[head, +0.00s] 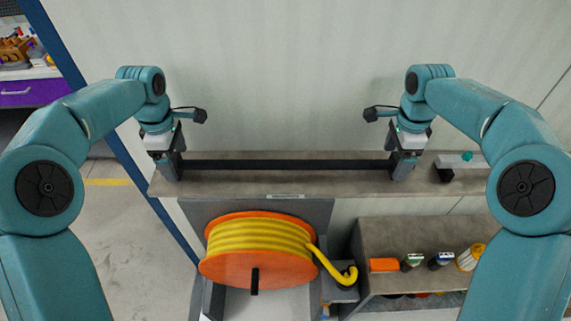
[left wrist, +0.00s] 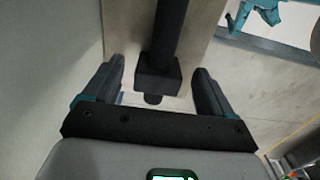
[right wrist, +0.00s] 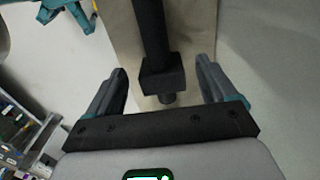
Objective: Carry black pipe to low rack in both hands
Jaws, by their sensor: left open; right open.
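The black pipe (head: 285,165) lies level along a long shelf against the wall, running between my two grippers. My left gripper (head: 168,172) is at its left end; in the left wrist view the open fingers (left wrist: 158,90) stand on either side of the pipe's square end block (left wrist: 158,75), with gaps on both sides. My right gripper (head: 402,172) is at its right end; in the right wrist view its open fingers (right wrist: 165,88) stand either side of the other end block (right wrist: 161,77), with gaps. I cannot make out which thing is the low rack.
The shelf (head: 300,187) is narrow. A small grey and black object with a teal knob (head: 455,165) sits on its right part. Below stand an orange reel of yellow hose (head: 258,248) and a low cabinet (head: 400,240) with small items. Open floor (head: 130,240) shows at left.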

